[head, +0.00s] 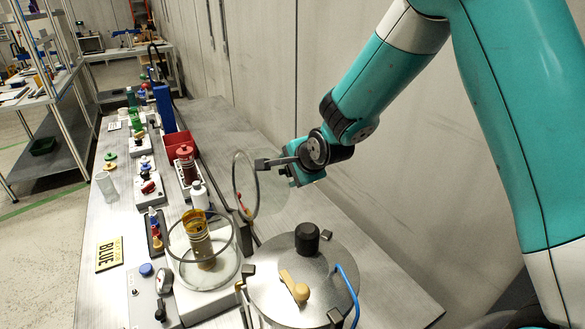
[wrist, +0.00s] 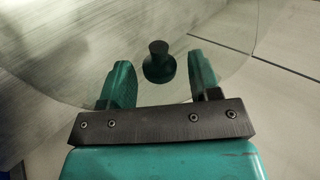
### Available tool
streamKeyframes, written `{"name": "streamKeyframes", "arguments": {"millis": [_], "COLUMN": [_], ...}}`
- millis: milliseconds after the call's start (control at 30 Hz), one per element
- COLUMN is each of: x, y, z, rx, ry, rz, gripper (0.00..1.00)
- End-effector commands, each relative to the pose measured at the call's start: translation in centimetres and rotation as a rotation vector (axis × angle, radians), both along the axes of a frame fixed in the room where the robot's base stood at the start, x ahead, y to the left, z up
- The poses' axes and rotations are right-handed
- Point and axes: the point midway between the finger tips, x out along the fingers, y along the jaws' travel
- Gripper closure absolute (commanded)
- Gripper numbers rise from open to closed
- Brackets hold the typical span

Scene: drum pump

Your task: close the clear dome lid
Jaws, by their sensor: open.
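The clear dome lid (head: 246,178) stands open, tilted up on edge behind the round clear bowl (head: 203,281). A yellow-brown can (head: 198,236) stands inside the bowl. In the wrist view the transparent lid (wrist: 60,55) fills much of the upper picture, with a dark round knob (wrist: 158,66) on it. My gripper (head: 272,165) is at the lid's right side in the head view. In the wrist view its two teal fingers (wrist: 160,80) are apart, one on each side of the knob. I see gaps between knob and fingers; contact is not visible.
A round metal drum top (head: 270,285) with a black cap (head: 307,238), a tan handle and a blue hose stands right of the bowl. A wall runs behind the lid.

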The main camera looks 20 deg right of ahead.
Motion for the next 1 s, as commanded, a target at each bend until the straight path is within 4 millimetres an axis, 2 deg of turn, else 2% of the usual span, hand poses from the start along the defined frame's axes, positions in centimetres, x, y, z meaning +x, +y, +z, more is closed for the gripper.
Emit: {"name": "streamKeyframes", "arguments": {"millis": [67,300,333,567,767,1000], "x": [0.0,0.0,0.0,-0.1,-0.3,-0.9], "y": [0.0,0.0,0.0,0.2,1.2,4.4], "z": [0.0,0.0,0.0,0.2,1.1,3.1], "rx": [0.000,0.000,0.000,-0.013,-0.083,-0.256], "ry": [0.000,0.000,0.001,-0.002,-0.017,-0.055], "rz": [0.000,0.000,0.000,0.003,0.007,0.020], "gripper": [0.43,0.96,1.00,1.00,1.00,1.00]}}
